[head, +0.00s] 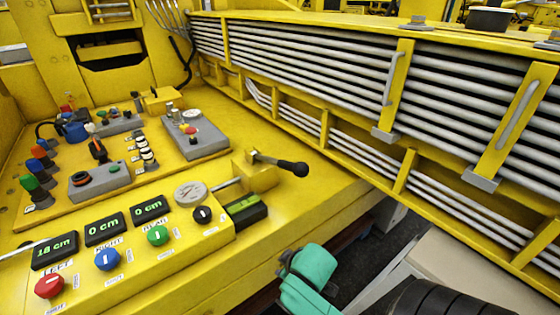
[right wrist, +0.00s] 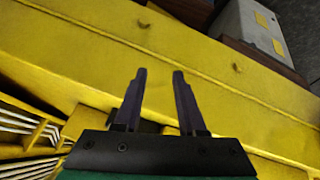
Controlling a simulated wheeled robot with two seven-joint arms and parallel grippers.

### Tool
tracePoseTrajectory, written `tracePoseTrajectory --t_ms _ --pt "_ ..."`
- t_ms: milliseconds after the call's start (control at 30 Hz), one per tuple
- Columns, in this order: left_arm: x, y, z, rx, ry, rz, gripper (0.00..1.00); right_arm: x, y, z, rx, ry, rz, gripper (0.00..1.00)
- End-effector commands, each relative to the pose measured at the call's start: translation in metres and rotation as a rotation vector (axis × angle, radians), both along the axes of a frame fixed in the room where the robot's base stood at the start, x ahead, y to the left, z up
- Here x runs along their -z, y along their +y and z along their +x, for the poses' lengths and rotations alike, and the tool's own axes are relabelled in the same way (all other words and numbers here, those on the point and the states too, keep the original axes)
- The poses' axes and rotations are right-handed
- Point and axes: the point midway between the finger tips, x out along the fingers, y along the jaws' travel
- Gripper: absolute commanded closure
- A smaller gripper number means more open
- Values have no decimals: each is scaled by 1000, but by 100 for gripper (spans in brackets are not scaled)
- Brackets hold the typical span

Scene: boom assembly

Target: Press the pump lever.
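The pump lever (head: 280,164) is a metal rod with a black knob, sticking out to the right from a yellow block (head: 257,178) on the yellow console. My right gripper (head: 288,264) is below the lever in the head view, past the console's front edge, and apart from it. In the right wrist view the gripper (right wrist: 159,72) has its two dark fingers apart with nothing between them. The lever cannot be made out in that view. My left gripper is not in view.
A control panel (head: 190,250) with red, blue and green knobs, a gauge (head: 190,193) and displays reading 18, 0 and 0 cm lies left of the lever. Grey switch boxes (head: 195,138) stand behind. A yellow boom (head: 400,85) with grey pipes runs along the right.

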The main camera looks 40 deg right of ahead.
Motion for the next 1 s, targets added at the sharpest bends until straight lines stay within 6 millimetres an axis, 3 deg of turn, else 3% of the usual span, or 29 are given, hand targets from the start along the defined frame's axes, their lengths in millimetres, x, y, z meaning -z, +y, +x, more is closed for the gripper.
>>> tracePoseTrajectory --t_ms 100,200,367,433,500,600,700,800,1000 --pt "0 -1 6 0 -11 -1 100 67 29 -39 39 202 119 60" --pt "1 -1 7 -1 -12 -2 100 126 40 -56 45 288 154 60" --pt "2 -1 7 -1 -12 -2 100 216 41 -78 41 338 153 60" --pt "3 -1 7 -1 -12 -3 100 259 38 -98 39 359 149 60" --pt "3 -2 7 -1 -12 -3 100 303 33 -129 36 385 144 60" --pt "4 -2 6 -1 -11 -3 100 351 24 -180 31 419 136 60" --pt "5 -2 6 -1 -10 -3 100 377 15 -224 27 440 131 60" --pt "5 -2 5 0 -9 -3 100 386 10 -248 25 451 127 60" --pt "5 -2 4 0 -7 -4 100 388 8 -256 24 451 127 60"
